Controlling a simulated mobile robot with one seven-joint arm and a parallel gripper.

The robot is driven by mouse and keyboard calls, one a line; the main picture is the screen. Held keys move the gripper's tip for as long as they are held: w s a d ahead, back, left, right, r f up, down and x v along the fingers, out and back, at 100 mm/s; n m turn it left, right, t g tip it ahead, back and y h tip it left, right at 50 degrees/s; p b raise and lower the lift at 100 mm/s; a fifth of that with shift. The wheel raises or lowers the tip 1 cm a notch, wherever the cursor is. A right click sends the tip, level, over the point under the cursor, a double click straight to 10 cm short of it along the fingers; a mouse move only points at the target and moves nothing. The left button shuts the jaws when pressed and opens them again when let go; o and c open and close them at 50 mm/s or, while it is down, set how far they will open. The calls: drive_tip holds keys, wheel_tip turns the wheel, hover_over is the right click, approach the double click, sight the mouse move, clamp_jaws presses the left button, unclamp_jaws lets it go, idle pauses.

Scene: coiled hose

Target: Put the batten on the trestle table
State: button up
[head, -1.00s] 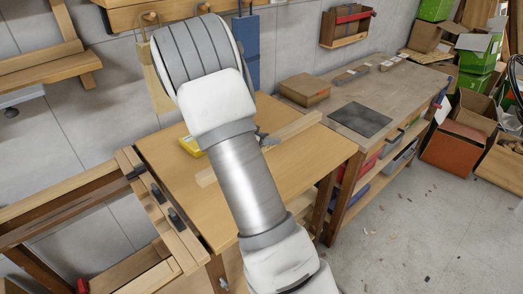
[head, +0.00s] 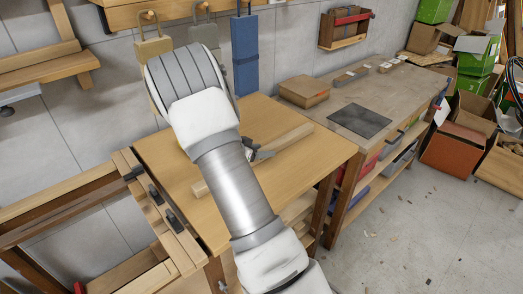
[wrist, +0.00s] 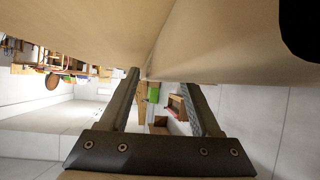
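The batten (head: 291,138) is a pale wooden bar that runs slantwise over the trestle table (head: 165,157) in the head view. My arm hides part of its middle, and its left end (head: 200,187) shows beyond the arm. My gripper (head: 257,153) is at the middle of the batten and seems shut on it. In the wrist view my gripper (wrist: 162,80) has its two dark fingers apart, with their tips against a large pale wooden surface. Whether the batten touches the tabletop is hard to tell.
A workbench (head: 345,90) stands right of the table, with a cardboard box (head: 304,91) and a dark mat (head: 360,121) on it. Clamps (head: 157,193) sit along the table's left side. Tools hang on the wall behind. The tabletop's front right is clear.

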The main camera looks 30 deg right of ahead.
drive_tip(key=shift+o, duration=0.6)
